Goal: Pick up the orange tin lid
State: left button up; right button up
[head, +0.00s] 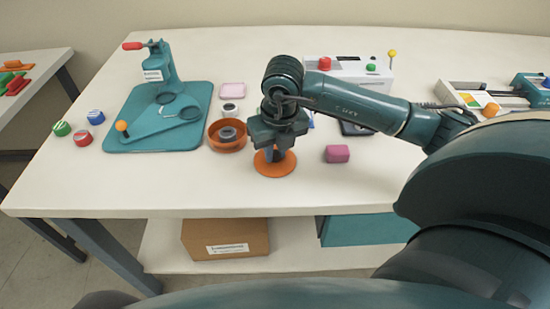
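The orange tin lid (275,170) lies flat on the white table near its front edge, left of the pink block. My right gripper (275,156) points straight down over the lid's middle, with its fingertips at or just above it. The gripper covers the centre and back of the lid, so I cannot tell whether the fingers touch it or are closed on anything. My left gripper is not in view.
Left of the lid stands an orange round tin (214,144) with a grey ring in it. A pink block (337,154) sits to the right. A teal mat (193,135) with a press (160,72) is further left. The table front is mostly clear.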

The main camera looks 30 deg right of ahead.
grip_shut()
